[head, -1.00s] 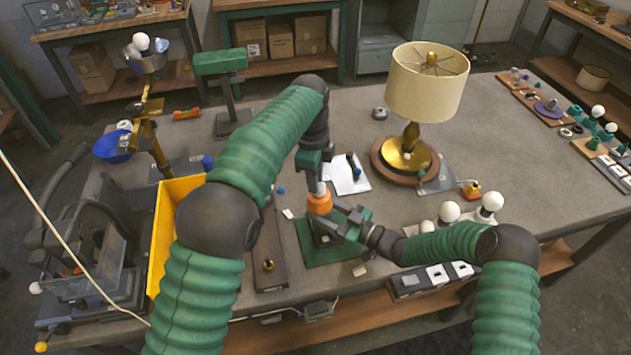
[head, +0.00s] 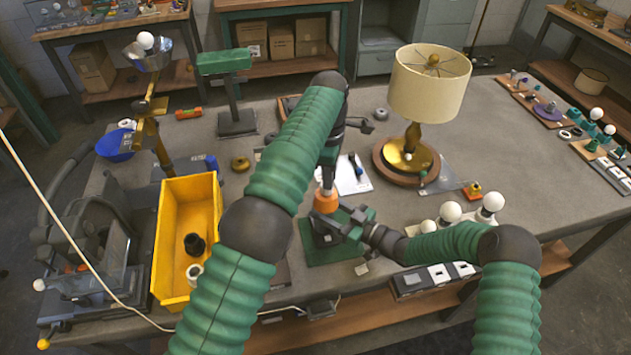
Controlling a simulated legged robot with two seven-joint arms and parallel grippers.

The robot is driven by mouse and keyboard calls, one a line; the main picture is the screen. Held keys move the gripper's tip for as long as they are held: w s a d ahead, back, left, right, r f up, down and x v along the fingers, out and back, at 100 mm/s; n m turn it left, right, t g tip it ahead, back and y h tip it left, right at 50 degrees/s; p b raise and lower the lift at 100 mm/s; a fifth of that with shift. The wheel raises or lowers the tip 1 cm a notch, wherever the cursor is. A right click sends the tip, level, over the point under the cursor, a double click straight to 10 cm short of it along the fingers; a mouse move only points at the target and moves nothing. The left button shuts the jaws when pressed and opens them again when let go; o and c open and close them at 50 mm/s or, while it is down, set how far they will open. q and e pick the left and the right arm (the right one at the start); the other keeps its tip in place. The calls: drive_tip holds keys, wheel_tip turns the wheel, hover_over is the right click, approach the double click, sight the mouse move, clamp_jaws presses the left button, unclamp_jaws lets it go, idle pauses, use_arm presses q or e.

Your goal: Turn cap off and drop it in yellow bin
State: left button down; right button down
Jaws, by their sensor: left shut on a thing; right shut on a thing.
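The yellow bin (head: 172,215) stands open at the left, with a black part (head: 195,244) and a white ring-like part (head: 194,272) inside. An orange piece (head: 326,202), which looks like the cap, sits upright above a green base plate (head: 315,253). My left gripper (head: 328,184) comes down from above and is shut on the orange piece; its fingertips are hard to make out. My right gripper (head: 325,227) comes in from the right, just below the orange piece, and is shut on the holder on the green plate; the gripped part is mostly hidden.
A lamp with a cream shade (head: 428,88) stands behind to the right. White bulbs (head: 450,211) stand right of the green plate, behind my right forearm. A green stand (head: 230,90) and a blue bowl (head: 115,145) are at the back left. My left arm passes close beside the bin.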

use_arm(q)
drive_tip(key=f+n, duration=0.2)
drive_tip(key=shift+w+a+f+n, duration=0.15)
drive_tip(key=shift+w+n, duration=0.1)
drive_tip(key=shift+n, duration=0.15)
use_arm(e)
drive_tip(key=shift+s+a+r+n, duration=0.1)
drive_tip(key=shift+s+a+n, duration=0.2)
drive_tip(key=shift+s+a, duration=0.25)
use_arm(q)
drive_tip(key=n, duration=0.3)
drive_tip(key=shift+w+a, duration=0.1)
drive_tip(key=shift+a, duration=0.3)
drive_tip(key=shift+w+d, duration=0.15)
use_arm(e)
drive_tip(key=shift+w+d, duration=0.15)
use_arm(q)
drive_tip(key=shift+w+d+r, duration=0.1)
drive_tip(key=shift+w+r, duration=0.2)
drive_tip(key=shift+r, duration=0.25)
use_arm(e)
drive_tip(key=shift+d, duration=0.1)
use_arm(q)
drive_tip(key=shift+w, duration=0.1)
use_arm(e)
drive_tip(key=shift+w+f, duration=0.15)
drive_tip(key=shift+f, duration=0.05)
drive_tip(key=shift+g, duration=0.3)
use_arm(q)
drive_tip(key=shift+r, duration=0.2)
